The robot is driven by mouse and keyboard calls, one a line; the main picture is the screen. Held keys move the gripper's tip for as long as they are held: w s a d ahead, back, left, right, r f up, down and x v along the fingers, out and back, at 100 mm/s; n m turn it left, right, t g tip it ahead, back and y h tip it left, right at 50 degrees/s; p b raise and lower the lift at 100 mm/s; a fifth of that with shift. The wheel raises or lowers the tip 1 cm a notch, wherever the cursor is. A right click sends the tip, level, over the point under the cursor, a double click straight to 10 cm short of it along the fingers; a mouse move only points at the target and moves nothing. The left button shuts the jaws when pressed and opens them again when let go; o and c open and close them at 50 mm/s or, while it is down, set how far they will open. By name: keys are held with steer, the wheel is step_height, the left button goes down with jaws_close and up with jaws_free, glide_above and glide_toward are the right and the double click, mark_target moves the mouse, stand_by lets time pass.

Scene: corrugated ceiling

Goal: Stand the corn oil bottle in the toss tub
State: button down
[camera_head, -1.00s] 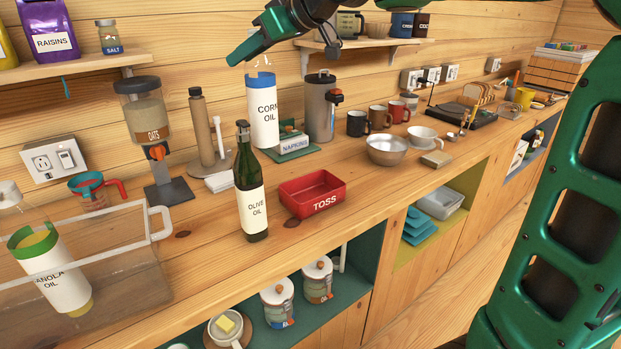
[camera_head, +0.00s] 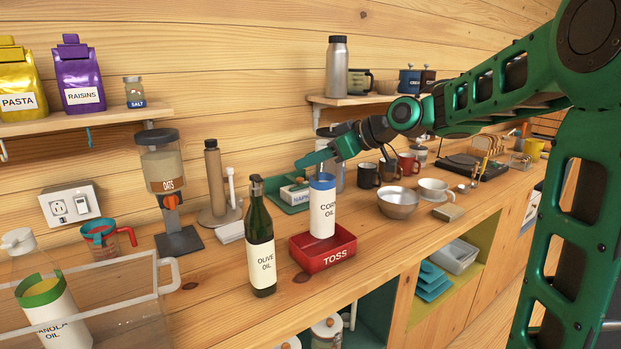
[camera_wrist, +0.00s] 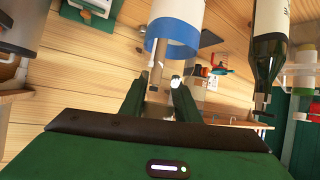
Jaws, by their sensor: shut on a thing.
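The corn oil bottle (camera_head: 322,212) is white with a blue top band and stands upright inside the red toss tub (camera_head: 325,258). In the wrist view the bottle's blue band (camera_wrist: 173,35) is just beyond the fingers (camera_wrist: 158,92). The exact grip point is hard to see.
A dark olive oil bottle (camera_head: 261,245) stands close to the tub's left. A clear bin (camera_head: 120,318) with the canola oil bottle (camera_head: 55,315) is at the front left.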

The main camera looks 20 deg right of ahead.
mark_target(313, 175)
steer(key=shift+d+f, duration=0.1)
steer(key=shift+f, duration=2)
steer(key=c, duration=1.3)
jaws_free()
steer(key=v, duration=1.2)
steer(key=shift+s, duration=0.1)
steer(key=s+d+f+m+g+h, duration=0.2)
steer(key=s+d+f+m+h, duration=0.15)
steer(key=s+f, duration=0.35)
steer(key=s+d+f+m+g+h, duration=0.25)
steer(key=s+d+f+m, duration=0.25)
steer(key=s+f, duration=0.3)
steer(key=s+d+f+m+g+h, duration=0.1)
steer(key=s+f+m+g, duration=0.1)
steer(key=s, duration=0.7)
steer(key=s+d+f+m+g+h, duration=0.1)
steer(key=s+f+m, duration=0.3)
steer(key=s, duration=0.5)
steer(key=shift+d+f+m+g, duration=0.15)
steer(key=shift+d+m+g, duration=0.45)
steer(key=shift+g, duration=0.25)
